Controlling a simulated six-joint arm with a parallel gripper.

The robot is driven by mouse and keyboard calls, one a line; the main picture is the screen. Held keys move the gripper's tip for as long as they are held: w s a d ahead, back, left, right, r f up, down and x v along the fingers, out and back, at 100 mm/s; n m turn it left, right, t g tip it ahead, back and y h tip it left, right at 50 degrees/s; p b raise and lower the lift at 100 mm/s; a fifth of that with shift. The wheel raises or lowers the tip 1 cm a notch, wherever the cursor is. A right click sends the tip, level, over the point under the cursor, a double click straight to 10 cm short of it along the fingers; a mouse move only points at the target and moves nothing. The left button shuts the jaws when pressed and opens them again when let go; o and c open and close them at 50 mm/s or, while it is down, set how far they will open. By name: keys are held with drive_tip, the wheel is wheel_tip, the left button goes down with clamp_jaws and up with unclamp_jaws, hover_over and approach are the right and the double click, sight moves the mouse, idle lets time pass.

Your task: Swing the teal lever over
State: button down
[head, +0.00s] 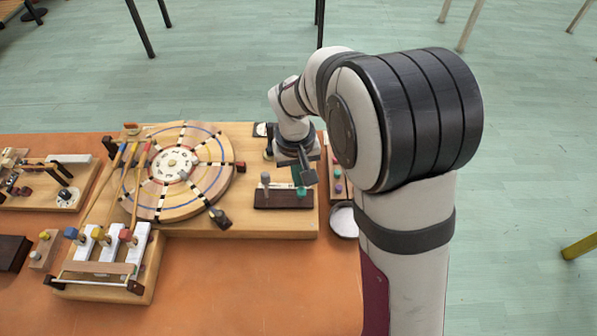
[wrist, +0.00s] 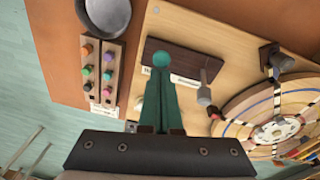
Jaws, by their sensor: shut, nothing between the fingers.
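The teal lever's round knob (head: 301,191) stands at the right end of a dark brown block (head: 282,203) on the light wooden board. In the wrist view the teal knob (wrist: 161,59) shows just beyond my fingertips, in front of the dark block (wrist: 184,62). The fingers hide the lever's lower part. My gripper (head: 299,178) points down over the right end of the block. In the wrist view my gripper (wrist: 159,77) has its dark green fingers together, with nothing between them. I cannot tell whether the tips touch the knob.
A grey-knobbed lever (head: 265,178) stands at the left of the same block. A large round spoked disc (head: 178,200) lies to the left. A grey metal bowl (head: 343,220) and a strip of coloured knobs (wrist: 87,72) are on the other side. Orange table (head: 255,285) is clear in front.

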drive_tip(key=shift+s+f, duration=0.25)
drive_tip(key=shift+s, duration=0.05)
drive_tip(key=shift+w, duration=1.1)
wheel_tip(320, 180, up, 11)
drive_tip(key=w+a, duration=0.1)
drive_tip(key=w, duration=0.1)
drive_tip(key=s+d+r+m, duration=0.2)
drive_tip(key=s+d, duration=0.1)
drive_tip(key=s, duration=0.3)
drive_tip(key=s+d+r+m, duration=0.1)
drive_tip(key=s+d, duration=0.2)
drive_tip(key=s, duration=0.4)
drive_tip(key=s+f+m+y, duration=0.1)
drive_tip(key=s+f+m, duration=0.1)
drive_tip(key=s, duration=0.6)
drive_tip(key=s+d+f+m+g+y, duration=0.1)
drive_tip(key=s+m, duration=0.1)
drive_tip(key=s, duration=0.5)
drive_tip(key=shift+s+d+f+m, duration=0.3)
drive_tip(key=shift+s+f+m, duration=0.1)
